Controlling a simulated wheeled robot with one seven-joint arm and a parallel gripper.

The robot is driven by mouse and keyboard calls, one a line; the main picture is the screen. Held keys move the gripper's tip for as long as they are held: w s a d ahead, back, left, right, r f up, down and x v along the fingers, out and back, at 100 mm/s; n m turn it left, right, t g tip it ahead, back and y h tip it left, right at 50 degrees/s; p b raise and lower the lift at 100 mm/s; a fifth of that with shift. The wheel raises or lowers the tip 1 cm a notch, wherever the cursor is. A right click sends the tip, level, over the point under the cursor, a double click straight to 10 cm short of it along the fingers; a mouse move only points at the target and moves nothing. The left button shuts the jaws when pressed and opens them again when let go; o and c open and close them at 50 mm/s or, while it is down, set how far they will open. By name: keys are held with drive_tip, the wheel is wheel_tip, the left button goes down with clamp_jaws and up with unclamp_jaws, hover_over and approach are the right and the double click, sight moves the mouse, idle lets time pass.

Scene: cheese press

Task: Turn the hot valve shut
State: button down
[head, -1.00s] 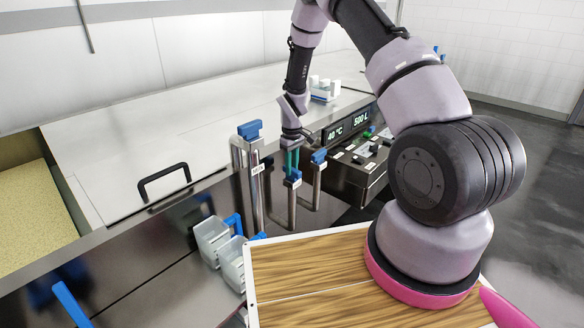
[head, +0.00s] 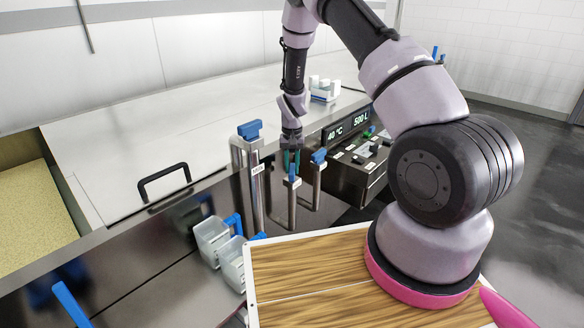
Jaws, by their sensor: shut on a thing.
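Several steel pipes with blue valve handles stand at the counter edge in the head view. My gripper (head: 291,161) points straight down over the short middle pipe and is shut on its blue valve handle (head: 292,178). The fingers partly hide this handle. A small white label sits just below it, too small to read, so I cannot tell by its text whether it is the hot valve. The short right pipe's blue handle (head: 318,157) is close beside my fingers, apart from them. The thicker left pipe has a larger blue handle (head: 250,130).
A control box (head: 358,165) with displays reading 40 °C and 500 L stands right of the pipes. Clear bins (head: 212,240) hang in front. A wooden-topped surface (head: 310,270) is nearer. A steel lid with a black handle (head: 163,180) lies left.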

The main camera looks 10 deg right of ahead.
sight(292, 168)
drive_tip(key=m, duration=0.3)
drive_tip(key=shift+m, duration=2.2)
drive_tip(key=c, duration=0.7)
unclamp_jaws()
wheel_tip(292, 168, up, 11)
drive_tip(key=shift+f, duration=0.1)
